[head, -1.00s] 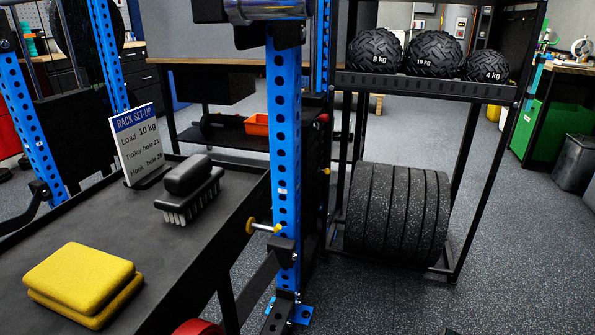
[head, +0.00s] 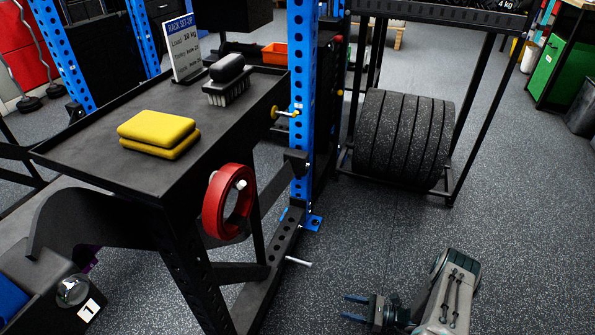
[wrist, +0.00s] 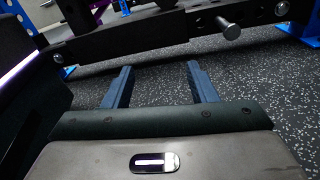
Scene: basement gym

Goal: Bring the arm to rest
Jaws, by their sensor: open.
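My gripper (head: 355,308) is low at the bottom right of the head view, over the speckled floor to the right of the rack's foot. Its two blue fingers point left in the head view and stand apart with nothing between them. In the wrist view, my gripper (wrist: 160,85) also shows open and empty, with dark floor and a black rack beam beyond the fingertips. Part of my forearm shows behind it. The rest of my arm is out of the frame.
A black trolley (head: 85,165) holds yellow pads (head: 158,130), a brush (head: 228,85) and a sign (head: 184,45). A red plate (head: 228,200) hangs on its near side. A blue upright (head: 302,110) and dark plates (head: 400,140) stand beyond. Floor at right is clear.

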